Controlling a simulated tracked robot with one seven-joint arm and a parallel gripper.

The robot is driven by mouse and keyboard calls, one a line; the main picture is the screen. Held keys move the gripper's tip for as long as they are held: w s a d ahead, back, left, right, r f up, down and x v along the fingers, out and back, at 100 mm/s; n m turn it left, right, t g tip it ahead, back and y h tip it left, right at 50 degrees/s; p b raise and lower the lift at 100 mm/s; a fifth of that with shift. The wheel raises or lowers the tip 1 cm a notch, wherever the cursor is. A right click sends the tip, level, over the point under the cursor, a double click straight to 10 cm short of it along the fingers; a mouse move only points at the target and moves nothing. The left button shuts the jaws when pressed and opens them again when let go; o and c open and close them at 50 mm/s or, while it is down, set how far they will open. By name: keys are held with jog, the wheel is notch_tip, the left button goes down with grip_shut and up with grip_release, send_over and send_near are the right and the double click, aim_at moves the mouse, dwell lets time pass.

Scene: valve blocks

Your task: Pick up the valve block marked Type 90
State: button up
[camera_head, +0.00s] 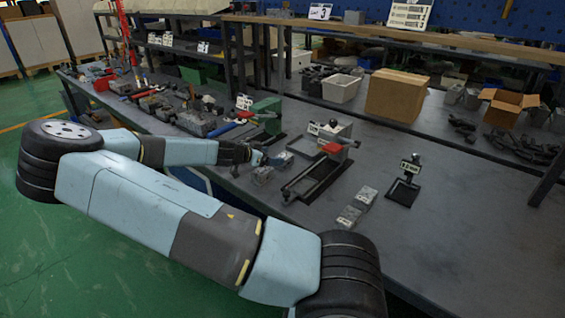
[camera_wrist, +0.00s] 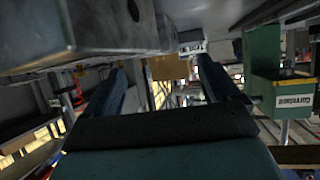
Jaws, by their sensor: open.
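My gripper (camera_head: 266,157) is low over the bench near its front edge in the head view. In the wrist view its two dark fingers stand wide apart, open (camera_wrist: 160,68), with no block held between them. A small grey block (camera_head: 263,175) sits just below the gripper, close to the fingers. Two more grey metal blocks, one (camera_head: 366,195) behind the other (camera_head: 348,215), lie on the bench to the right with pale labels on top. The label writing is too small to read, so I cannot tell which is Type 90.
A small black stand with a sign (camera_head: 404,190) is farther right. A cardboard box (camera_head: 397,95) is farther back. The front right bench is clear.

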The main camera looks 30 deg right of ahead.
jog(key=x, duration=0.4)
jog(key=shift+s+d+f, duration=0.1)
jog(key=shift+d+f, duration=0.1)
jog(key=shift+d, duration=0.2)
jog(key=c, duration=1.5)
